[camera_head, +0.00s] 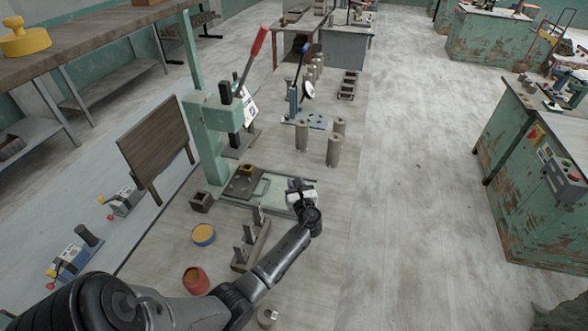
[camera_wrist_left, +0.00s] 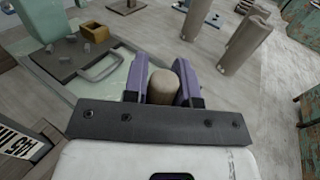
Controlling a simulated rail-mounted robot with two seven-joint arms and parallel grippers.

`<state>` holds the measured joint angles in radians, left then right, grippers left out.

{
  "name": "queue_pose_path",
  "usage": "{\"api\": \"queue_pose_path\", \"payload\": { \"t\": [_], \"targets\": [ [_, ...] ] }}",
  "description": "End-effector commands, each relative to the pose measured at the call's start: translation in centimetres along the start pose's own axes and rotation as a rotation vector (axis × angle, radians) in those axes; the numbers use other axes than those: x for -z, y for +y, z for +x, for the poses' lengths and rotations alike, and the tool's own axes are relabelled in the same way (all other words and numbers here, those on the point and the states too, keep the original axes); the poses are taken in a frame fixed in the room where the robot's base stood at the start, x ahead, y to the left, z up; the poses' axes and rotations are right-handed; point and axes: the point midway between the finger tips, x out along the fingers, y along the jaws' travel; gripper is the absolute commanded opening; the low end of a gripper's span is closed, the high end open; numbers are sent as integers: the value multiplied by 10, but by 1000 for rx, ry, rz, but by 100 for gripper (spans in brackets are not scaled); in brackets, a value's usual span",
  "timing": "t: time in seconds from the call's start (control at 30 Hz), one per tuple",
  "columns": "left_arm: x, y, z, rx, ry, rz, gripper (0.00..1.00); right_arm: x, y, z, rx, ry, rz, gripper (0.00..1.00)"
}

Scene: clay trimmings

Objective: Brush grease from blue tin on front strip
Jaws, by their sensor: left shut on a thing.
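My left gripper (camera_head: 297,185) is over the pale green plate at the front of the press. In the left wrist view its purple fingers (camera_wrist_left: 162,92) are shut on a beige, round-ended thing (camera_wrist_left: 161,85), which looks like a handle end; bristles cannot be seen. A blue tin (camera_head: 203,235) with yellow contents stands on the bench, left of and nearer than the gripper. Which part is the front strip I cannot tell; a dark plate (camera_head: 241,186) with a small brass block (camera_head: 246,170) lies left of the gripper. My right gripper is not in view.
A green press (camera_head: 207,140) with a red-tipped lever rises behind the plate. Tall clay cylinders (camera_head: 333,150) stand beyond the gripper. A rack with upright pieces (camera_head: 250,245) and a red pot (camera_head: 195,281) stand nearer.

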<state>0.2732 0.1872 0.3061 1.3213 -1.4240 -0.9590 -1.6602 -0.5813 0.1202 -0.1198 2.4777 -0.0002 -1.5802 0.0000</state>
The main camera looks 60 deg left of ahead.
Motion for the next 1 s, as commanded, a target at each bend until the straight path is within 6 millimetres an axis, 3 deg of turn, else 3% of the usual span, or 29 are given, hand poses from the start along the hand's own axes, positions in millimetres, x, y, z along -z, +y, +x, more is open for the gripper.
{"api": "queue_pose_path", "payload": {
  "t": [0.03, 0.6, 1.0],
  "targets": [
    [-14, 0, 0, 0, -3, -1, 2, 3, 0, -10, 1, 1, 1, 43],
    [-63, -3, -2, 3, -3, -1, 2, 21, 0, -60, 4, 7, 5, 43],
    [-68, -4, -2, 5, -3, -1, 2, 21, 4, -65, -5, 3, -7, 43]
  ]
}}
